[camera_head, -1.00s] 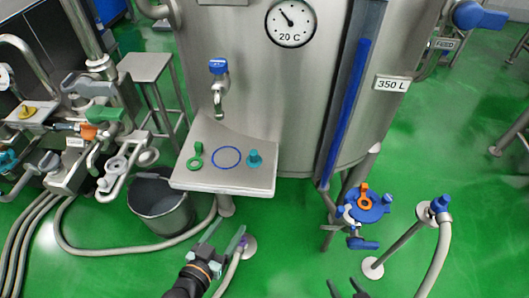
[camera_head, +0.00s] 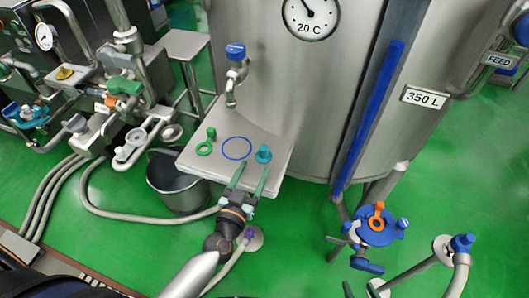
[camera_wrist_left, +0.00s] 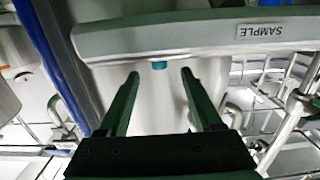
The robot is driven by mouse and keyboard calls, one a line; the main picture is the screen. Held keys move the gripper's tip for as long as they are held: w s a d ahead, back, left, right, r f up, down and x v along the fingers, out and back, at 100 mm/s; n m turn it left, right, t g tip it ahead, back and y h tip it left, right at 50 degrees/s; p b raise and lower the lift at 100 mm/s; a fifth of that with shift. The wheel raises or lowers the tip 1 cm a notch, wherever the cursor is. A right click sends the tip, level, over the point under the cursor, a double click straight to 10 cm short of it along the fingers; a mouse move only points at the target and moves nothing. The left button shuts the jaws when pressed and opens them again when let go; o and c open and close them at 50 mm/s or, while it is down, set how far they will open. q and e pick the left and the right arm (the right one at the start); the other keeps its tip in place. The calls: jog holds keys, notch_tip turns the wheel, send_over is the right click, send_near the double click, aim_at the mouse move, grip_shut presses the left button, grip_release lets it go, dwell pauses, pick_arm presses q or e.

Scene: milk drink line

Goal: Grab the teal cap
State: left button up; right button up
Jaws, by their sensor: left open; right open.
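The teal cap (camera_head: 263,154) stands on the right part of the small steel shelf (camera_head: 188,165), right of a blue ring mark. A small teal part of it also shows past the shelf edge in the left wrist view (camera_wrist_left: 159,65); the shelf edge hides the rest. My left gripper (camera_head: 251,170) is open and empty, its fingers pointing at the shelf's front edge, just short of the cap. In the left wrist view the teal part lies between and beyond the fingertips (camera_wrist_left: 160,72). Only a dark sliver of my right gripper (camera_head: 347,290) shows at the bottom edge.
A green ring-handled piece (camera_head: 205,146) lies left of the blue ring mark (camera_head: 237,148). A blue-topped tap (camera_head: 235,60) hangs from the tank above the shelf. A grey bucket (camera_head: 172,185) stands below left. A blue valve with orange handle (camera_head: 377,226) stands right.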

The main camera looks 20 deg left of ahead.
aim_at(262, 153)
pick_arm(q)
jog(key=w, duration=0.8)
jog(key=shift+w+d+b, duration=0.1)
jog(key=shift+d+b, duration=0.15)
jog(key=shift+b, duration=0.1)
jog(key=shift+c, duration=0.2)
grip_shut()
